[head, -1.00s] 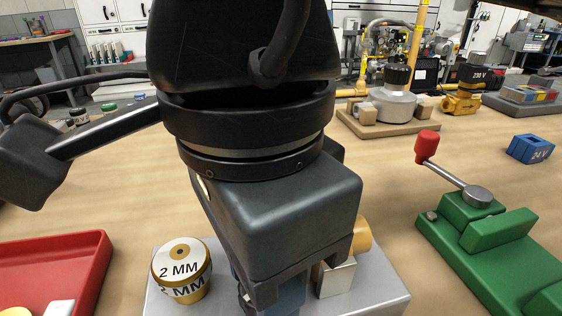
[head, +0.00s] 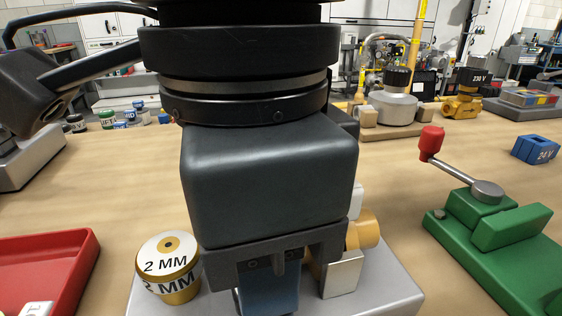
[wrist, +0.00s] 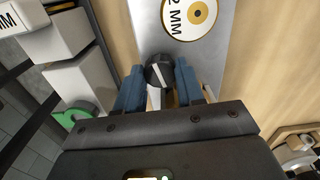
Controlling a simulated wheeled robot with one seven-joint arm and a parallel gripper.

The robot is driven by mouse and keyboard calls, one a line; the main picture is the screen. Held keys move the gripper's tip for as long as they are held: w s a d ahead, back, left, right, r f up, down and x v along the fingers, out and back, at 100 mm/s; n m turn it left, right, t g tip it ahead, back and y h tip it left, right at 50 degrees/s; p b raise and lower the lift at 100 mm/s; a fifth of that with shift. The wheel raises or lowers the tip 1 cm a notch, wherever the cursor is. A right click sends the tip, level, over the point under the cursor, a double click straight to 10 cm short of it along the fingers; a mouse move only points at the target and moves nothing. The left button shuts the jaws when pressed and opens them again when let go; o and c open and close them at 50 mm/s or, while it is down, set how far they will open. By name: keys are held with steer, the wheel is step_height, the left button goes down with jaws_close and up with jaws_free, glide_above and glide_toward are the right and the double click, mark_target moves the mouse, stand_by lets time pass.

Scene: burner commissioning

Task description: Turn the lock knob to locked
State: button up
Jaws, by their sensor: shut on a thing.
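The lock knob (wrist: 159,72) is a small round black knob with a white pointer line, seen in the wrist view. The line runs on a slant, from upper left to lower right in that picture. My gripper (wrist: 158,88) has its blue fingers on either side of the knob and is shut on it. In the head view my gripper (head: 267,294) points down at the grey metal plate (head: 388,288), and its body hides the knob. No lock marking around the knob is readable.
A brass-and-white "2 MM" piece (head: 168,266) stands close left of my gripper. A silver block (head: 342,274) and a brass cylinder (head: 364,231) are close right. A red tray (head: 75,250) lies left; a green clamp (head: 500,235) with a red-tipped lever stands right.

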steer(key=o, duration=0.8)
steer(key=shift+c, duration=0.2)
steer(key=shift+r, duration=0.15)
step_height(320, 180, up, 8)
steer(key=shift+f+p, duration=0.2)
steer(key=shift+p, duration=0.55)
steer(key=shift+o, duration=0.3)
